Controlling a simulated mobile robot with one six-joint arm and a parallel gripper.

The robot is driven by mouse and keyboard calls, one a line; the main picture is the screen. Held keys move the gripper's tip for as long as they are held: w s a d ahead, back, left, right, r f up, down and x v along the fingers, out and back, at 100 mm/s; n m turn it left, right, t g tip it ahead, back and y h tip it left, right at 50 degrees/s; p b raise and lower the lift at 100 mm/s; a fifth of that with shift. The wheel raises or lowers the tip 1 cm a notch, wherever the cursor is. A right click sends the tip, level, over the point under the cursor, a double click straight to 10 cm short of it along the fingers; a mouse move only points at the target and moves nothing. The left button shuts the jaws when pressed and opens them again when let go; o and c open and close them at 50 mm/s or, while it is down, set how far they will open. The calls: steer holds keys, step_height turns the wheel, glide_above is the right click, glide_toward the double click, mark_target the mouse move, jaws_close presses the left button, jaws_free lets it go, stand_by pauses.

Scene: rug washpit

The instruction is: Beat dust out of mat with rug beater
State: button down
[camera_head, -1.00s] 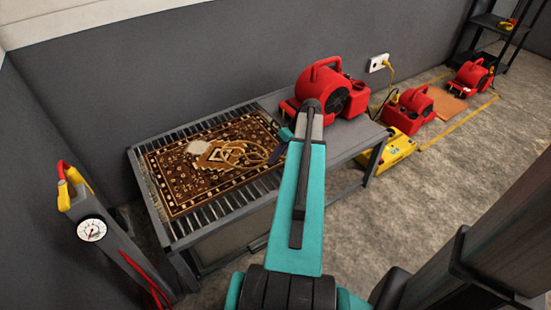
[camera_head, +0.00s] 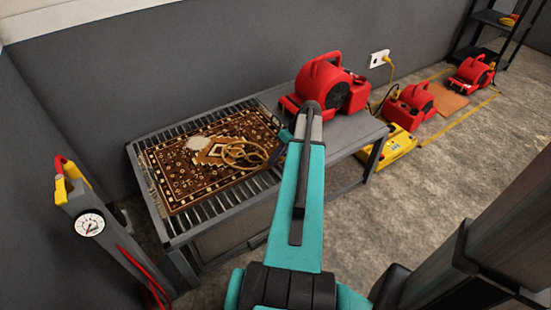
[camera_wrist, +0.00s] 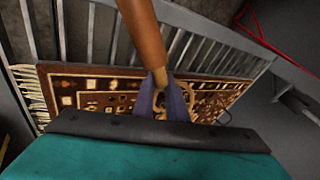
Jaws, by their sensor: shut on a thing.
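The patterned brown mat (camera_head: 175,185) lies flat on a slatted metal rack (camera_head: 203,222); it also shows in the wrist view (camera_wrist: 75,88). A pale dusty patch (camera_head: 197,143) is near its far edge. The tan looped head of the rug beater (camera_head: 238,153) is over the right part of the mat; I cannot tell whether it touches. My gripper (camera_head: 277,152) is at the mat's right side, partly hidden by my arm. In the wrist view my gripper (camera_wrist: 163,100) is shut on the beater's wooden handle (camera_wrist: 145,35).
A red blower (camera_head: 322,85) stands on the shelf right of the rack. More red blowers (camera_head: 410,103) and a yellow unit (camera_head: 388,148) are beyond. A post with a gauge (camera_head: 90,224) and red hose stands at left. A grey wall is behind.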

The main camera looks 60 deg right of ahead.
steer(key=shift+r+p, duration=0.85)
steer(key=shift+r, duration=0.8)
step_height(320, 180, down, 4)
steer(key=shift+f+b, duration=0.25)
steer(key=shift+b, duration=0.8)
steer(key=shift+r+p, duration=1.55)
steer(key=shift+r, duration=0.65)
